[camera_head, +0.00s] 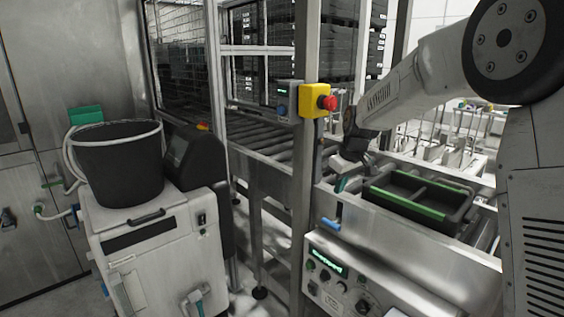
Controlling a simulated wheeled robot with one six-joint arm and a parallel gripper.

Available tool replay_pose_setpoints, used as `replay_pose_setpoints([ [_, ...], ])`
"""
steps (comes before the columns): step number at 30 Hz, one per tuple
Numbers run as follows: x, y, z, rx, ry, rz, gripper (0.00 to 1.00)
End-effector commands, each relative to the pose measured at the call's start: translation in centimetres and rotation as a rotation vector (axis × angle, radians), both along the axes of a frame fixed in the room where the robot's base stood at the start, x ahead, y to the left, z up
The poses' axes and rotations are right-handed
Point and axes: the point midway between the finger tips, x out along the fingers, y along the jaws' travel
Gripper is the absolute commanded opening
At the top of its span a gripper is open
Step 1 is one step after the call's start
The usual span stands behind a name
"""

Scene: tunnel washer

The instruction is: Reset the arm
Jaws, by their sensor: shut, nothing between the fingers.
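My arm (430,75) comes in from the right and reaches left and down over the conveyor line. My gripper (342,181) is at its end, pointing down beside the steel post, left of a black crate with green edges (455,214). It is small in this view; the fingers are shut and hold nothing. It appears apart from the crate. Whether the fingertips touch the surface below cannot be told.
A yellow box with a red emergency button (315,101) sits on a steel post (304,200) close to my arm. A control panel (340,276) is below. A black bucket (118,165) stands on a white machine (160,250) at left. A roller conveyor (262,136) runs behind.

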Motion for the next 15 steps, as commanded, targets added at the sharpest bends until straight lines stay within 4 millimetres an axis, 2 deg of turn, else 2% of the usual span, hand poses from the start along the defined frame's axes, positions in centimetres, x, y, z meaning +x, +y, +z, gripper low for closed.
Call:
replay_pose_setpoints([
  [2, -2.3, -0.1, -1.8, 0.008, 0.078, -0.051, 0.0],
  [4, -5.2, -0.2, -1.9, 0.009, 0.14, -0.108, 0.0],
  [11, -15.4, -0.9, 0.6, -0.001, 0.26, -0.268, 0.0],
  [15, -22.4, -1.3, 2.6, -0.013, 0.301, -0.359, 0.0],
])
